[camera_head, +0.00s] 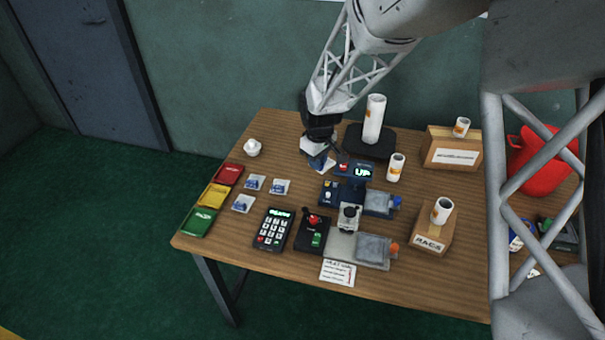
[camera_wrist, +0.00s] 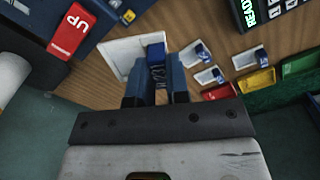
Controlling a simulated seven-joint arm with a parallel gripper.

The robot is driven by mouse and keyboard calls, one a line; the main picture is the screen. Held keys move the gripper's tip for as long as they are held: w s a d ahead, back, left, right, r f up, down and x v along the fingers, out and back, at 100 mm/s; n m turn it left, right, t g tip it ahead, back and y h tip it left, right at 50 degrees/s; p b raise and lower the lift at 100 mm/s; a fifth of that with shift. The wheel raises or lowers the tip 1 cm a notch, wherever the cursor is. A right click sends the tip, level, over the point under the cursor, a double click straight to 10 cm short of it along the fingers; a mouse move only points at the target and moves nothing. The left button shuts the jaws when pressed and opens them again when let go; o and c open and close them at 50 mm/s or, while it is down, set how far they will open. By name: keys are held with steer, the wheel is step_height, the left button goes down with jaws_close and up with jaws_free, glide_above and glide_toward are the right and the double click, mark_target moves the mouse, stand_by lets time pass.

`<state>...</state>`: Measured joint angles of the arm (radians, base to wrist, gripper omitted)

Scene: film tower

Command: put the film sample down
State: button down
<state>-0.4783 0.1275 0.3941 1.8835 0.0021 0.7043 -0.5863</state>
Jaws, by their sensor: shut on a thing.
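I cannot tell whether the card touches the table. Three similar samples (camera_head: 255,182) lie on the wood to the left; they also show in the wrist view (camera_wrist: 247,62).
Red (camera_head: 229,174), yellow (camera_head: 214,195) and green (camera_head: 199,221) trays line the left edge. A keypad (camera_head: 273,229) and a joystick box (camera_head: 312,233) stand in front. A tall white roll on a black base (camera_head: 371,143) stands to the right. A small white object (camera_head: 253,148) sits back left.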

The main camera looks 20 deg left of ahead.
steer(key=w+d+r+m, duration=0.3)
steer(key=w+d+r, duration=0.1)
steer(key=w+d, duration=0.95)
steer(key=w+d+r+m, duration=0.3)
steer(key=w+d, duration=0.7)
steer(key=d, duration=0.7)
steer(key=w+d+r+m, duration=0.1)
steer(key=d+r+m, duration=0.1)
steer(key=d, duration=1.1)
steer(key=w+d+r+m, duration=0.1)
steer(key=d+r+m, duration=0.1)
steer(key=d, duration=1.2)
steer(key=w+d+r+m, duration=0.2)
steer(key=d+r, duration=0.1)
steer(key=d, duration=1.1)
steer(key=shift+r, duration=0.25)
steer(key=shift+f, duration=0.15)
step_height(320, 180, down, 11)
